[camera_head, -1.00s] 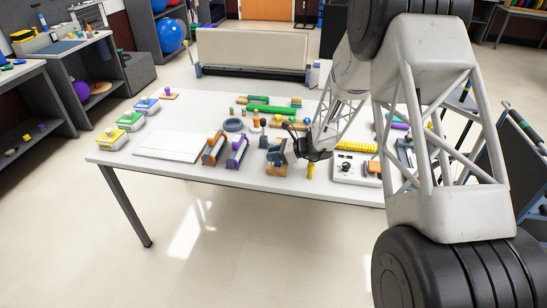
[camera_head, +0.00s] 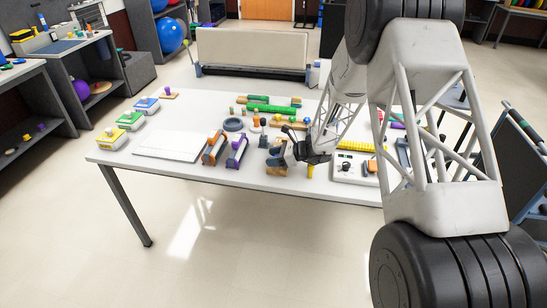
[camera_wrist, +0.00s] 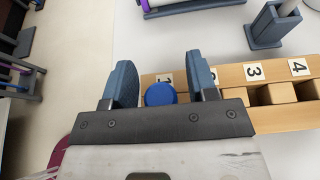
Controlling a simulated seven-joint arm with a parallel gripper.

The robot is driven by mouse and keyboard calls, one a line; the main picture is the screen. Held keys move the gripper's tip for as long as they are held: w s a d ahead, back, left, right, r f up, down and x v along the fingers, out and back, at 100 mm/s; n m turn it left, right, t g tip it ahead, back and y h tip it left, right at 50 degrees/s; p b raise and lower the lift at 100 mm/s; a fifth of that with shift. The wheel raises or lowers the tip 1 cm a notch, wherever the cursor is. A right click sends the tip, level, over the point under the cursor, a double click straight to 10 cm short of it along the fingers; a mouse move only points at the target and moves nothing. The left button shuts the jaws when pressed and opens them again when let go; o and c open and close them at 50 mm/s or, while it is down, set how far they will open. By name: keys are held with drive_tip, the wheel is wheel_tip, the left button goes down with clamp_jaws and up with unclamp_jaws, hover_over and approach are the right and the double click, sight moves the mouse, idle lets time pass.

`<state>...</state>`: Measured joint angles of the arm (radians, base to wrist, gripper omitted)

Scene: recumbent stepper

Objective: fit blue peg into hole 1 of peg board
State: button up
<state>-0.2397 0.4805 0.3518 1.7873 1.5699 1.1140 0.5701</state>
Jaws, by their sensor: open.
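The wooden peg board (camera_wrist: 240,78) runs across the right half of the wrist view, with labels 1, 3 and 4 showing. The blue peg (camera_wrist: 160,94) is seen as a round blue top at the board, just below label 1. Its lower part is hidden, so I cannot tell how deep it sits in the hole. My gripper (camera_wrist: 159,68) is open, with one blue-grey finger on each side of the peg and gaps between. In the head view my gripper (camera_head: 281,153) is over the peg board (camera_head: 278,171), near the table's front edge; the peg is not visible there.
A blue-grey holder (camera_wrist: 268,27) stands behind the board. In the head view, purple (camera_head: 237,153) and orange (camera_head: 213,149) rollers stand to the left, and a yellow piece (camera_head: 310,172) and white device (camera_head: 352,168) to the right.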

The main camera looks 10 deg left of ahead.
drive_tip(key=shift+r, duration=0.2)
drive_tip(key=v, duration=1.2)
idle(0.8)
drive_tip(key=s+d+r+n+g+h, duration=0.1)
drive_tip(key=s+d+r+n+h, duration=0.3)
drive_tip(key=s+r, duration=0.65)
drive_tip(key=s+d+r+n+h, duration=0.2)
drive_tip(key=s+d+r+n, duration=0.45)
drive_tip(key=s+r, duration=0.35)
drive_tip(key=s+d+r+n+t+h, duration=0.1)
drive_tip(key=s+d, duration=0.3)
drive_tip(key=s, duration=0.5)
drive_tip(key=s+d+r+n+t+h, duration=0.1)
drive_tip(key=s+d+n+h, duration=0.3)
drive_tip(key=s, duration=0.5)
drive_tip(key=s+d+r+n+t+h, duration=0.1)
drive_tip(key=s+d+r+n+h, duration=0.1)
drive_tip(key=s+d, duration=0.4)
drive_tip(key=s+r, duration=0.1)
drive_tip(key=s, duration=0.2)
drive_tip(key=shift+r+t+h, duration=0.15)
drive_tip(key=shift+t+h, duration=0.15)
